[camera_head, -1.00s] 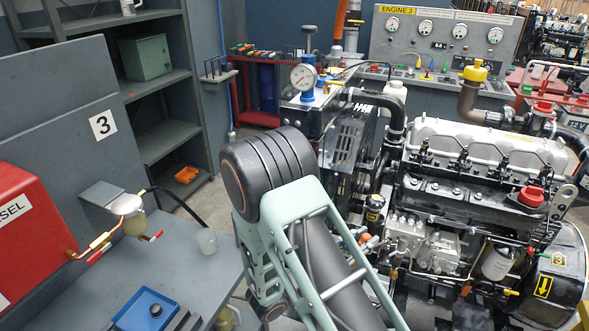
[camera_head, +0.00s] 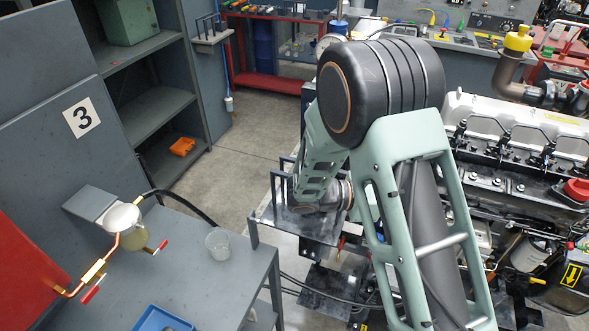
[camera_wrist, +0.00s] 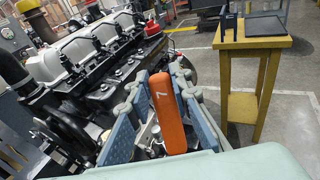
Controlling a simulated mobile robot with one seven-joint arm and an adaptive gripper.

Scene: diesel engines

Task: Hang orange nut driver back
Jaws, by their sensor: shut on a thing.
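The orange nut driver (camera_wrist: 167,112) stands nearly upright in the wrist view, its orange handle marked with a pale figure. My gripper (camera_wrist: 158,118) is shut on it, with a blue-grey finger pad on either side of the handle. The driver's lower end is hidden among the fingers. In the head view my arm covers the middle, and neither my fingers nor the driver can be made out. A small dark platform with upright prongs (camera_head: 290,222) shows beside my arm. I cannot tell whether it is the driver's rack.
The engine (camera_head: 525,150) stands right of my arm. A grey bench (camera_head: 190,265) with a clear cup (camera_head: 218,243) is at lower left. Grey shelves (camera_head: 150,110) stand behind. A yellow stand (camera_wrist: 250,60) bears a black pronged holder (camera_wrist: 230,25). Floor (camera_head: 235,160) shows between shelves and arm.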

